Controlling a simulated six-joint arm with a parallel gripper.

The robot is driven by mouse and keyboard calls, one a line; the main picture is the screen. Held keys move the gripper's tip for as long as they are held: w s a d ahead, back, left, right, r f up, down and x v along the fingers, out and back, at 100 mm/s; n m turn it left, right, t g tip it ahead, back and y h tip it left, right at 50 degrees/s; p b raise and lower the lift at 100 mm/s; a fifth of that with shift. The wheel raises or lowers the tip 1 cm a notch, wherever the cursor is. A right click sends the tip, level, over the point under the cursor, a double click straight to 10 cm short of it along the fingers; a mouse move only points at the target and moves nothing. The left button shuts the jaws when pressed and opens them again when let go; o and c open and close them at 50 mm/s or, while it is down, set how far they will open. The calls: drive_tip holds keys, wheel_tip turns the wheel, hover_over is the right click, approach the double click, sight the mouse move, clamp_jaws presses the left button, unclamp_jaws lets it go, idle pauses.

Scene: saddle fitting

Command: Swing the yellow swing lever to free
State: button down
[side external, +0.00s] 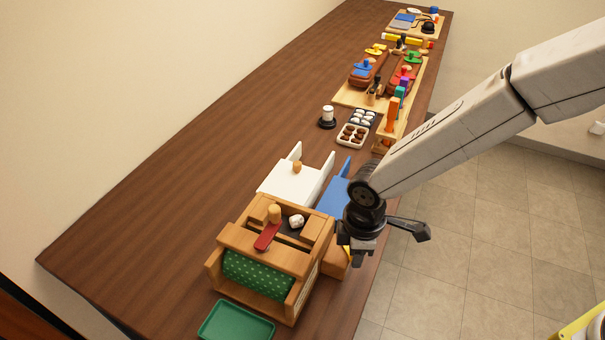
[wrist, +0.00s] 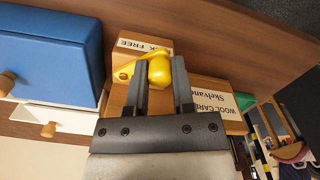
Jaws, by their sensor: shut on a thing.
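The yellow swing lever (wrist: 125,72) shows in the wrist view, with its round yellow knob (wrist: 159,70) between my two fingers. My gripper (wrist: 162,70) is shut on this knob. The lever's arm reaches left from the knob across the front of a wooden block (wrist: 130,42) whose label shows the word FREE; part of the label's other word is cut off or covered. In the side external view my gripper (side external: 357,258) is at the right side of the wooden carding box, and only a sliver of yellow (side external: 347,252) shows beside it.
The wooden box (side external: 225,238) holds a green dotted roller (side external: 258,276) and carries a red lever (side external: 267,236). A green tray (side external: 236,322) lies in front. White (side external: 285,183) and blue (side external: 335,195) units stand behind it. The table's right edge is close; left of the box is clear.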

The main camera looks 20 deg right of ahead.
drive_tip(key=shift+w+d+n, duration=0.1)
drive_tip(key=shift+d+n, duration=0.25)
drive_tip(key=shift+n, duration=0.45)
drive_tip(key=shift+d+n, duration=0.3)
drive_tip(key=shift+n, duration=0.5)
drive_tip(key=shift+c, duration=2.4)
unclamp_jaws()
drive_tip(key=shift+r, duration=0.15)
wheel_tip(320, 180, up, 8)
drive_tip(key=shift+f, duration=0.2)
drive_tip(key=shift+d, duration=0.1)
drive_tip(key=s+d+m+t, duration=0.1)
drive_tip(key=s+d+m, duration=0.2)
drive_tip(key=d+m, duration=0.5)
drive_tip(key=s+d+m+t, duration=0.1)
drive_tip(key=s+d+m, duration=0.2)
drive_tip(key=d+m, duration=0.5)
drive_tip(key=d, duration=0.7)
drive_tip(key=shift+d+r+m+t, duration=0.3)
drive_tip(key=shift+r, duration=0.1)
